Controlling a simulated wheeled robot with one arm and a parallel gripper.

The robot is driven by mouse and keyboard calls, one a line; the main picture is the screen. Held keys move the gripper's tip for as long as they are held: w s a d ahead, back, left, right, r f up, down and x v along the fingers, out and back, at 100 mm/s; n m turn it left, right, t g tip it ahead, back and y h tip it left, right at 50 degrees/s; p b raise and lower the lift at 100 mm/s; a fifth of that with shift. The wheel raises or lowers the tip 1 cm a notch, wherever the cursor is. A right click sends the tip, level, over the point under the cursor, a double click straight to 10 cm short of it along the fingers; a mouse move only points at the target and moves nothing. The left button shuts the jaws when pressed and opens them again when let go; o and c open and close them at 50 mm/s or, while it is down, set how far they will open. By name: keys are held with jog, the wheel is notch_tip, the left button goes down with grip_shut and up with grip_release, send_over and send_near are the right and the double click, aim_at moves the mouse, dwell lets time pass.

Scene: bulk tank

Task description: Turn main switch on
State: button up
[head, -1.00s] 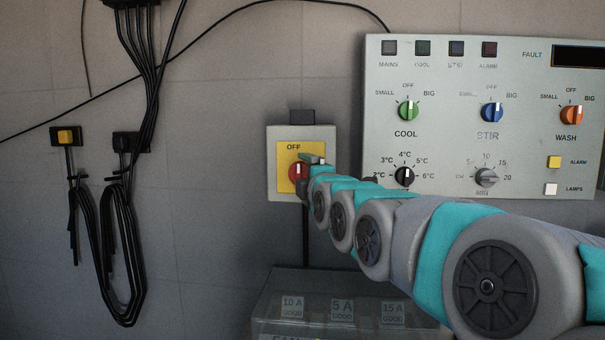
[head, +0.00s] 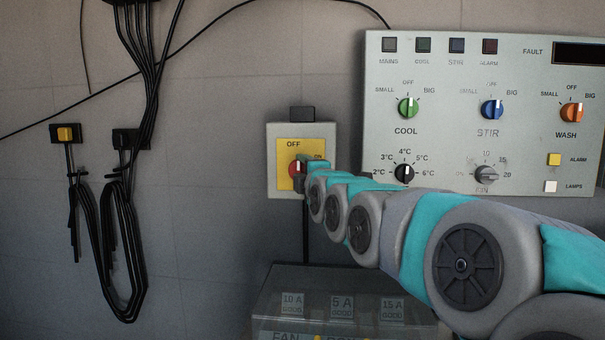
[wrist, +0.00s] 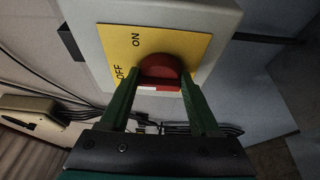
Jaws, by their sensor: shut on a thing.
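The main switch is a red round knob (head: 296,169) on a yellow plate (head: 286,152) marked OFF at the top and ON at the right. The plate is on a grey wall box (head: 273,187). In the head view the knob's white mark stands about upright, toward OFF. In the wrist view the red knob (wrist: 160,68) sits between the two green fingers of my gripper (wrist: 160,77), which is shut on it. A white and red band shows on the knob there. My gripper partly hides the knob's right side in the head view.
A control panel (head: 440,75) with knobs and lamps is on the wall to the right. Black cables (head: 110,250) hang at the left. A clear-topped fuse box (head: 270,300) stands below. My arm reaches in from the lower right.

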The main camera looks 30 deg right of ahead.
jog(key=c, duration=0.4)
jog(key=shift+f, duration=0.1)
jog(key=shift+b, duration=0.4)
jog(key=shift+w+a+f+m+t+h+b, duration=0.15)
jog(key=shift+m+h+b, duration=1.15)
jog(key=shift+m, duration=2.35)
jog(key=shift+w+a+f+m+t+h+b, duration=0.2)
jog(key=shift+m+h+b, duration=1.1)
jog(key=shift+m, duration=2.3)
jog(key=shift+s+a+f+m+t+h+b, duration=0.2)
jog(key=shift+m+h+b, duration=1.1)
jog(key=shift+m, duration=2.35)
jog(key=shift+w+d+r+m+h+p, duration=0.1)
jog(key=shift+w+d+m+h+p, duration=0.05)
jog(key=shift+m+h+p, duration=0.3)
